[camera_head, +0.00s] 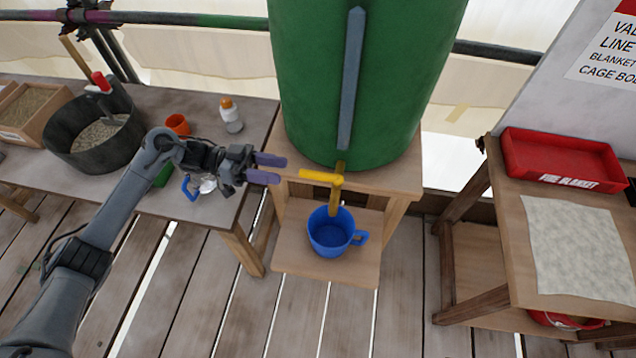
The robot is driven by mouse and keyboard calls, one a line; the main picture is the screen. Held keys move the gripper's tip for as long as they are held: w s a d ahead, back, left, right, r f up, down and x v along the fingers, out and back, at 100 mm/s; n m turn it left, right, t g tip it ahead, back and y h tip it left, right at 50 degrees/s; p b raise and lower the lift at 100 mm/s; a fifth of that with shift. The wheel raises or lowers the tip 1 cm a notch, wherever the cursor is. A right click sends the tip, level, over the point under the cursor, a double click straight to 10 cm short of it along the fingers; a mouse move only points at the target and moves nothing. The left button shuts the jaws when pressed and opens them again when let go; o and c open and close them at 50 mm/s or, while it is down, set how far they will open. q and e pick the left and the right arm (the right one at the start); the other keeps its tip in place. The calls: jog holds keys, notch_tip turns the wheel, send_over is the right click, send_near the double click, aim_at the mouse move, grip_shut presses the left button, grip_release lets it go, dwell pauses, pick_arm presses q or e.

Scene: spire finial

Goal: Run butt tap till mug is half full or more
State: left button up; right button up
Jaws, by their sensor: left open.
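The green water butt (365,70) stands on a wooden stand in the middle of the head view. A grey-blue vertical strip (350,80) runs down its front. The yellow tap (335,190) sits at its foot, with its lever (318,176) pointing left. The blue mug (331,238) stands upright on the stand's lower shelf below the tap, its handle to the right. The mug's inside looks blue; I cannot tell any water level. My left gripper (272,169) is open and empty, its purple fingertips just left of the tap lever, apart from it. My right gripper is not in view.
The left bench holds a black bucket (95,140), an orange cup (177,124), a white bottle with an orange cap (231,115) and a blue-handled item (190,187). On the right, a table carries a red tray (562,160) and a pale cloth (575,250).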

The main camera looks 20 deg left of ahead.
aim_at(332, 178)
pick_arm(q)
jog(key=d, duration=0.3)
jog(key=w+d, duration=0.1)
jog(key=d, duration=0.2)
jog(key=w+d, duration=0.1)
jog(key=d, duration=0.3)
jog(key=shift+d+r, duration=0.1)
jog(key=shift+r, duration=0.05)
grip_shut()
